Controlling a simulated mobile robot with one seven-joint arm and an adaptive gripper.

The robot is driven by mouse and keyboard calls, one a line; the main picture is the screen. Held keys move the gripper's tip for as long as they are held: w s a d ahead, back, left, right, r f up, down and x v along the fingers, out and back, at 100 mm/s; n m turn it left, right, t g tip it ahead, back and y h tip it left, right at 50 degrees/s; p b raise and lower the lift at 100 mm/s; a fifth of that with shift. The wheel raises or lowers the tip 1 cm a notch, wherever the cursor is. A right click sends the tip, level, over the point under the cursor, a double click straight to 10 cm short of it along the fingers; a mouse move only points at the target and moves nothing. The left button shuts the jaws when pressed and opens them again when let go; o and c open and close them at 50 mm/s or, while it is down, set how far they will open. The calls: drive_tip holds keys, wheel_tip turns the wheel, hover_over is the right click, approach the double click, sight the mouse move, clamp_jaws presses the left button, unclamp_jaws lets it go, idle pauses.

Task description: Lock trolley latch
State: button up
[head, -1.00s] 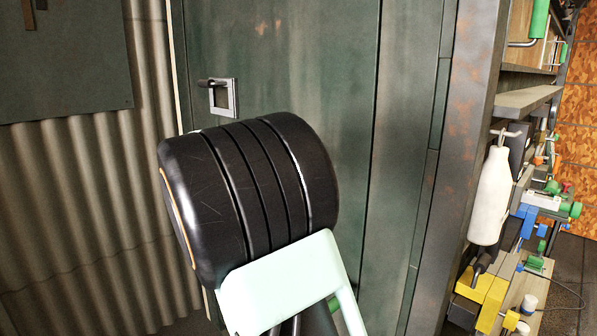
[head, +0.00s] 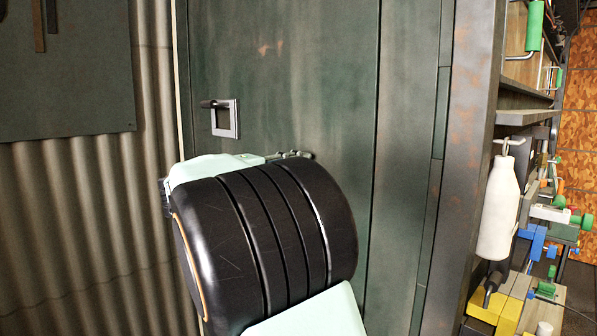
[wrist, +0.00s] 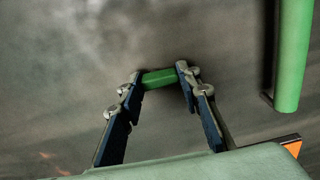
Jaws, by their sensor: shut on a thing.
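In the wrist view, my gripper (wrist: 164,76) is shut on a short green piece (wrist: 158,80), which lies between its two fingertips against a blurred grey surface. I cannot tell from its shape whether this piece is the trolley latch. In the head view, my black and pale green arm fills the lower middle. A few small metal parts (head: 292,155) show past the arm in front of the dark green panel. The arm hides the fingertips and the green piece there.
A long green bar (wrist: 293,55) stands right of the gripper, with an orange piece (wrist: 291,145) below it. In the head view, the dark green panel (head: 310,90) bears a square-framed handle (head: 223,117). Shelves with a white bottle (head: 498,205) and clutter stand at the right.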

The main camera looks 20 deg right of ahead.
drive_tip(key=o, duration=1.2)
drive_tip(key=shift+c, duration=0.2)
drive_tip(key=v, duration=1.2)
drive_tip(key=shift+a, duration=0.2)
